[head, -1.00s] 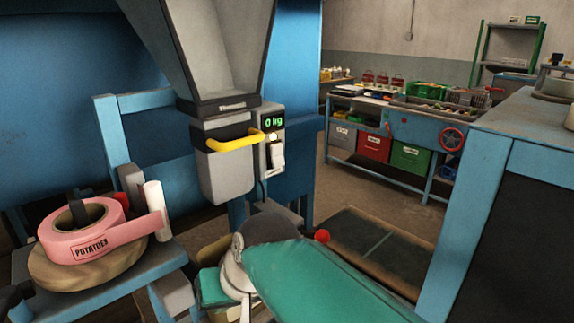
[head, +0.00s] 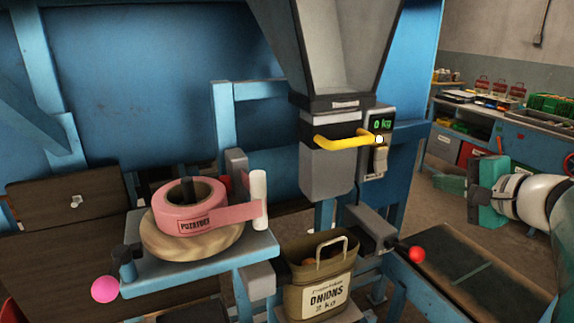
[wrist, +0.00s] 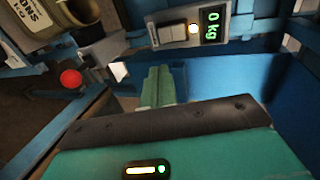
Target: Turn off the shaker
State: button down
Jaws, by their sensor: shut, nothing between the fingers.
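The weighing unit under a grey hopper (head: 335,50) carries a control box with a green "0 kg" display (head: 381,124), a small lit lamp (head: 379,139) and a pale rocker switch (head: 380,160). In the wrist view the switch (wrist: 170,35), the lit lamp (wrist: 194,28) and the display (wrist: 213,26) sit above my fingers. I cannot tell which way the switch is set. No part is labelled as the shaker. My teal gripper (head: 440,181) is right of the control box in the head view, apart from it. Its fingers (wrist: 158,86) are shut and empty.
A yellow handle (head: 343,140) juts out left of the switch. Below are an onion sack (head: 326,296) and a red knob (head: 417,255). A workbench with bins stands behind.

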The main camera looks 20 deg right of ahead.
aim_at(383, 167)
jog(key=shift+w+f, duration=0.1)
jog(key=x, duration=1.4)
jog(key=shift+a, duration=0.15)
jog(key=shift+w, duration=0.1)
jog(key=shift+w+f, duration=0.2)
jog(key=shift+r, duration=0.75)
